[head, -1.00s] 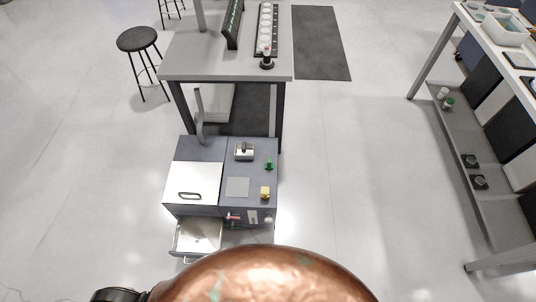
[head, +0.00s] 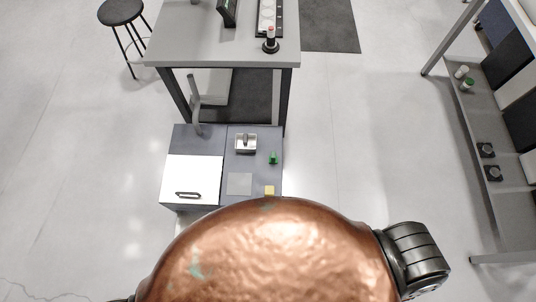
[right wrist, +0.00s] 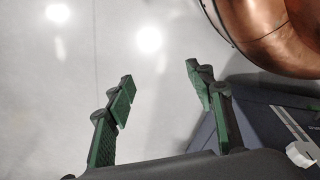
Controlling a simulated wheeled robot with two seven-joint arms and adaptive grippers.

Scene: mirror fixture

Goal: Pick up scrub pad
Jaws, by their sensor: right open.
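A small yellow block (head: 269,190) sits at the front right of the grey cabinet top (head: 208,141), partly hidden by my copper body. A flat grey square (head: 239,184) lies to its left. A metal dish (head: 245,143) with something dark on it stands further back. I cannot tell which of these is the scrub pad. My right gripper (right wrist: 160,76) is open and empty in the right wrist view, its green-padded fingers spread above the pale floor. The dark cabinet side (right wrist: 275,130) is to its right. My left gripper is out of view.
A small green item (head: 272,158) stands behind the yellow block. A white panel with a handle (head: 193,181) covers the cabinet's left part. A grey table (head: 200,45) stands behind, a stool (head: 121,12) at left, a shelf unit (head: 485,130) at right. Floor between is clear.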

